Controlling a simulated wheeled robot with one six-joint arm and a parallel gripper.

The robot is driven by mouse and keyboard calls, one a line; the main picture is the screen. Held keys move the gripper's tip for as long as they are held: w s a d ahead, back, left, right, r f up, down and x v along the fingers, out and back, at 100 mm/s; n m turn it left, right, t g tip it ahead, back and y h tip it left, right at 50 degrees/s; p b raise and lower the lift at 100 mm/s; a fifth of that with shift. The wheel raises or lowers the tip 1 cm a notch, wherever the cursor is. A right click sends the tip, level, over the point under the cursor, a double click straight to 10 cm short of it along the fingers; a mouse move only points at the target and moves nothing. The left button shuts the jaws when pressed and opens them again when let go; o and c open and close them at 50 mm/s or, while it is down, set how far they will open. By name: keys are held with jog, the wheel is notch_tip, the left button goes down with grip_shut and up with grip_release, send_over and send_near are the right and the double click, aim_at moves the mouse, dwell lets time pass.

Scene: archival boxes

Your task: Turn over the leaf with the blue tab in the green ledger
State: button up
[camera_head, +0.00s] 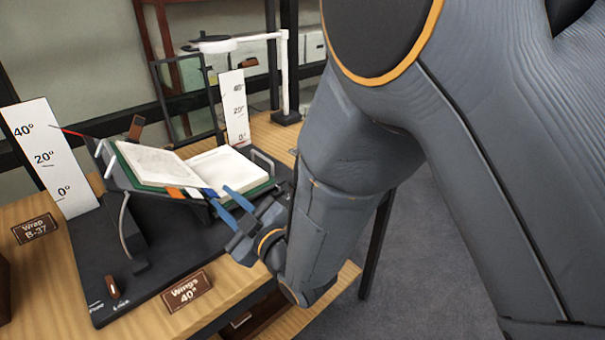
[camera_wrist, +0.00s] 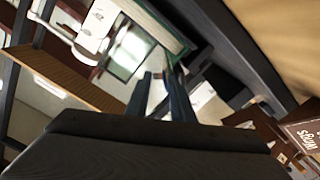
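The green ledger (camera_head: 150,187) lies open on a dark cradle, with white pages on both sides. Colored tabs stick out along its near edge: an orange tab (camera_head: 174,193), a white tab (camera_head: 192,193) and the blue tab (camera_head: 209,193). My gripper (camera_head: 219,195) has its two blue fingers apart, with the tips at the near edge close to the blue tab. I cannot tell whether they touch it. In the wrist view my gripper (camera_wrist: 158,73) shows a narrow gap between the fingers, and the ledger's green edge (camera_wrist: 158,27) lies beyond them.
The dark cradle (camera_head: 165,255) stands on a wooden table (camera_head: 45,265). Angle scales (camera_head: 48,155) (camera_head: 235,105) rise at both sides. A "Wings 40°" sign (camera_head: 187,292) lies in front. A white lamp (camera_head: 285,75) and a dark frame (camera_head: 187,100) stand behind.

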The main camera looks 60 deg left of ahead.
jog(key=w+d+b, duration=0.1)
jog(key=d, duration=0.6)
dwell(0.4)
